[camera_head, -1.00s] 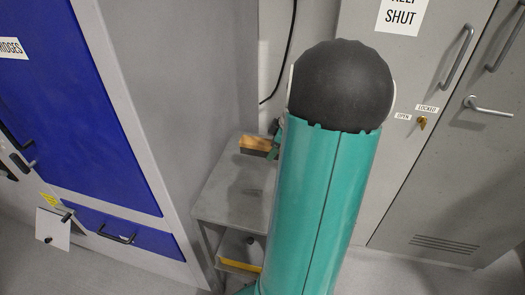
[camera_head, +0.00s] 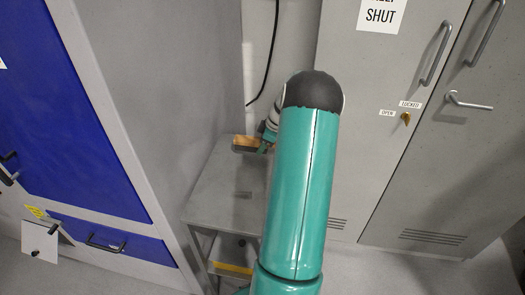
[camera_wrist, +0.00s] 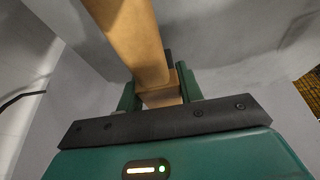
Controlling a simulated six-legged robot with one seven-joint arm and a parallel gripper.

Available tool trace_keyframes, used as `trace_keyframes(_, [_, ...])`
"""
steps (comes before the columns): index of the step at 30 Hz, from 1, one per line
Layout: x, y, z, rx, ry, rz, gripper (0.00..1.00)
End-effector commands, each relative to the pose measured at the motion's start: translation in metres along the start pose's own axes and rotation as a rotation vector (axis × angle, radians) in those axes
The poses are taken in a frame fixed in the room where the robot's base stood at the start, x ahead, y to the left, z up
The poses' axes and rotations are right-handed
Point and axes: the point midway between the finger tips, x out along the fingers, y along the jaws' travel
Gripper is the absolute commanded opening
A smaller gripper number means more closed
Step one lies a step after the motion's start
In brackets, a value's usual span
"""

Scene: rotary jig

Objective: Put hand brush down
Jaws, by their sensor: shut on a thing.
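The hand brush shows as a wooden bar (camera_head: 246,143) over the back part of the grey stand's top (camera_head: 212,192) in the head view. In the wrist view its long wooden body (camera_wrist: 128,38) runs away from between the fingers toward the top edge. My gripper (camera_wrist: 158,92) is shut on it, with one green finger on each side. In the head view my gripper (camera_head: 266,146) is small and partly hidden behind my arm. The bristles cannot be made out. I cannot tell whether the brush touches the top.
A grey and blue cabinet (camera_head: 75,120) stands close on the left of the stand. Grey lockers (camera_head: 385,140) stand behind and to the right. A black cable (camera_head: 268,60) hangs on the wall. The front of the stand's top is bare. A lower shelf has a yellow edge (camera_head: 232,268).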

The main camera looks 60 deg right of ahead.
Motion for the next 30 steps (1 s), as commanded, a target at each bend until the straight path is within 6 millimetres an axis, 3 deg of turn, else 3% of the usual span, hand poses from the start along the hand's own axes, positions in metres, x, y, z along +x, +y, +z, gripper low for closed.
trace_keyframes(3, [0.018, -0.002, 0.008, 0.002, 0.0, -0.004, 0.15])
trace_keyframes(6, [0.025, -0.001, 0.01, 0.001, 0.0, -0.001, 0.15])
trace_keyframes(29, [0.04, -0.003, 0.017, 0.001, -0.002, -0.005, 0.15])
trace_keyframes(30, [0.04, -0.004, 0.017, 0.001, -0.003, -0.006, 0.44])
